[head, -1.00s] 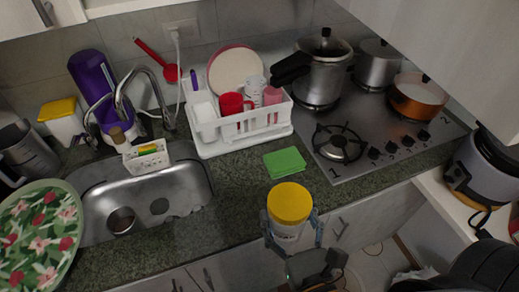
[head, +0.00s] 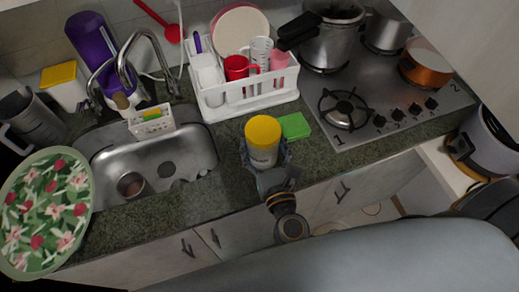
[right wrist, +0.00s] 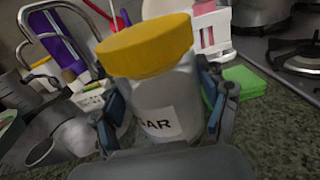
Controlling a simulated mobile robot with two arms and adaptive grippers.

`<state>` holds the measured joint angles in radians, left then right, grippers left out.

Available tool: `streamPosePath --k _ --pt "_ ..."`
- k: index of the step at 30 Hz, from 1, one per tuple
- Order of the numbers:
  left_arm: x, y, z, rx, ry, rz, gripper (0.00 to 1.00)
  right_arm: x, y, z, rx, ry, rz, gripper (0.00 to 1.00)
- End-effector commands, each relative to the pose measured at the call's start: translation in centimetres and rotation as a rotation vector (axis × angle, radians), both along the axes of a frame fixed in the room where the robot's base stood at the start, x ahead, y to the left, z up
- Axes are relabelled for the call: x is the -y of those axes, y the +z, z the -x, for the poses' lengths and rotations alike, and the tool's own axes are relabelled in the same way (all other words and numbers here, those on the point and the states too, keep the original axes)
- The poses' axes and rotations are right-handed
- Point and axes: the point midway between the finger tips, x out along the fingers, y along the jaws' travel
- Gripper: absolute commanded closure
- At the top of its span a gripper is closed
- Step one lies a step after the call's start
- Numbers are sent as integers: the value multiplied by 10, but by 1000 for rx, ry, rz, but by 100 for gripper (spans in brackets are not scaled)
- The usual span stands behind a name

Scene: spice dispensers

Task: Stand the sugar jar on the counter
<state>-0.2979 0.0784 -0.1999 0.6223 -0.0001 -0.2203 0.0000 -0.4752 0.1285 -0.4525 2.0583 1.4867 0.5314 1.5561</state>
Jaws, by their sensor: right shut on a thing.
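The sugar jar (head: 263,143) has a yellow lid and a pale body. In the right wrist view the jar (right wrist: 160,95) shows a white label reading "AR", the rest hidden. My right gripper (head: 264,160) is shut on the jar, with a finger on each side of its body. The jar is roughly upright, over the front part of the counter (head: 235,190) in the head view. I cannot tell whether its base touches the counter. My left gripper is not in view.
A green sponge-like pad (head: 294,126) lies just right of the jar. The sink (head: 150,165) is to the left, a white dish rack (head: 246,102) behind, and the stove (head: 375,105) to the right. A floral plate (head: 45,210) is at the far left.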

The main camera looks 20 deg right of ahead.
Motion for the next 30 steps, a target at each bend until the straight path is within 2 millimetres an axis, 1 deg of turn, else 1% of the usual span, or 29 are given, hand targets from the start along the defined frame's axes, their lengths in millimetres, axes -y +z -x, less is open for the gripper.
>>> streamPosePath --k 1,4,8,11,12,15,18,30 --pt "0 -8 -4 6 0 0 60 0 -8 -7 7 -1 0 88" --pt "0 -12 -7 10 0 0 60 -1 -14 -13 7 -1 0 88" --pt "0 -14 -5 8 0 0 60 -1 -18 -17 6 -1 -1 88" --pt "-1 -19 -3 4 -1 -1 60 -2 -25 -22 7 -1 0 88" --pt "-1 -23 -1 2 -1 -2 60 -2 -29 -26 7 -1 0 88" --pt "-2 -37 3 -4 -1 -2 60 -2 -45 -24 5 -1 0 88" --pt "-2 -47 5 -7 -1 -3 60 -2 -55 -24 6 -1 0 88" --pt "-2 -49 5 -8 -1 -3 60 -2 -58 -24 6 -1 -1 88"
